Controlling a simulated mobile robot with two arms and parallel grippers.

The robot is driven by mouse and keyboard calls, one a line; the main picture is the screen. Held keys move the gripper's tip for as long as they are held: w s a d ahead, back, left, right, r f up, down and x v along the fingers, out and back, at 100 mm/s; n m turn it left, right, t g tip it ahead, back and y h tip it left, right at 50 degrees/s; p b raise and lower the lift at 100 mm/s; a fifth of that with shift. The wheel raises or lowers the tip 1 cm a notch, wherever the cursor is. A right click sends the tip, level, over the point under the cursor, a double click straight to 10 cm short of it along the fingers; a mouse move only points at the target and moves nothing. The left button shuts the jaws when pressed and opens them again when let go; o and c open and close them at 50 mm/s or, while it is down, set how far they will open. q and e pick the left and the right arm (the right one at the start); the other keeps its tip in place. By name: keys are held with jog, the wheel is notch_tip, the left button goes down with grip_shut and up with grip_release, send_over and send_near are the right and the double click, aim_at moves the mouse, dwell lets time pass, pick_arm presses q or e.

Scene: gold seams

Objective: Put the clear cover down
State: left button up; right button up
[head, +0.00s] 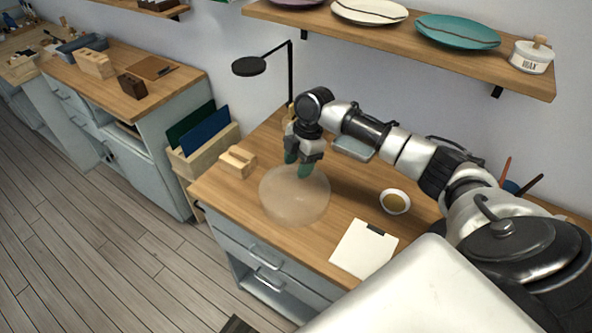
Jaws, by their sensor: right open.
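The clear cover (294,197) is a rounded, see-through dome on the wooden workbench (345,205), near its front left part. It looks upright and rests on the bench top. What lies under it is too hazy to tell. My right gripper (298,170) points down at the top rear of the cover, with its green-tipped fingers apart. The fingers overlap the cover's upper edge in the picture, and I cannot tell whether they touch it. My left gripper is not in view.
A wooden block (238,161) stands left of the cover. A small bowl (395,201) and a clipboard (364,249) lie to the right. A black lamp (250,66) rises behind. A shelf with plates (458,31) hangs above. Bare bench lies between cover and bowl.

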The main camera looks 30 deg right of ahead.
jog(key=b+v, duration=0.1)
jog(key=v, duration=0.8)
jog(key=shift+r, duration=0.3)
jog(key=shift+d, duration=0.1)
